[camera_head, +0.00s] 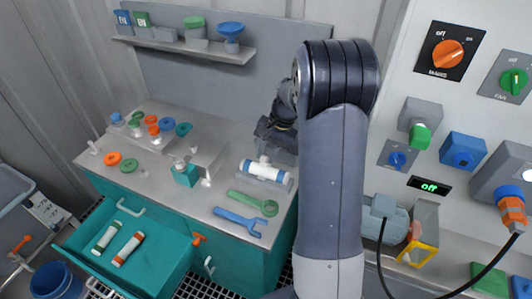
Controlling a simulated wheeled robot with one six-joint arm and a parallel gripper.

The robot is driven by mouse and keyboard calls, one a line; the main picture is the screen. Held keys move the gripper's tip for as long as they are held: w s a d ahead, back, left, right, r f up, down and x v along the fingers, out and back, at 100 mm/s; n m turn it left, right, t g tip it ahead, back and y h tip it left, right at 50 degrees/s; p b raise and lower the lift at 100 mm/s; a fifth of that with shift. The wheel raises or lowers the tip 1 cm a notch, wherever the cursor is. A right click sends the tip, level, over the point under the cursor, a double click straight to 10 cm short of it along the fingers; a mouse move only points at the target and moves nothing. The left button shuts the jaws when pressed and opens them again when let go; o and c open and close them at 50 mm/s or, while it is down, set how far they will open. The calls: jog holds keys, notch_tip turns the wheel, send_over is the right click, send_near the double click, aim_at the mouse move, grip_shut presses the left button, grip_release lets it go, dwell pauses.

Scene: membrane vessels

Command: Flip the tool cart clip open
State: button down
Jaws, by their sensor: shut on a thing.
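A grey cart-like unit (45,212) stands at the far left, cut by the picture edge. A small orange lever (21,243) shows on it; I cannot tell for certain whether this is the tool cart clip or how it stands. My gripper (264,158) is over the right part of the workbench, far to the right of that unit. It is shut on a white cylinder with blue bands (265,172), which lies sideways below it, at or just above the bench top. My arm hides part of the bench and wall, and the fingertips are small and dark.
The grey workbench (140,180) carries a green wrench (254,203), a blue wrench (238,221) and several coloured rings. Its teal drawer (165,262) is open, with two banded cylinders inside. A blue bucket (58,281) stands at lower left. Switches and a black cable are at right.

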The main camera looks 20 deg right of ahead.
jog(key=w+d+f, duration=0.1)
jog(key=w+d, duration=0.3)
jog(key=shift+w+d+f, duration=0.15)
jog(key=shift+w+d, duration=0.1)
jog(key=c, duration=2.2)
grip_release()
jog(key=shift+w+f, duration=0.1)
jog(key=shift+f, duration=0.05)
jog(key=c, duration=2)
grip_release()
jog(key=o, duration=0.8)
jog(key=shift+r, duration=0.2)
jog(key=shift+c, duration=0.2)
jog(key=b+v, duration=0.1)
jog(key=v, duration=0.9)
jog(key=shift+r, duration=0.4)
jog(key=shift+d, duration=0.1)
jog(key=shift+c, duration=0.4)
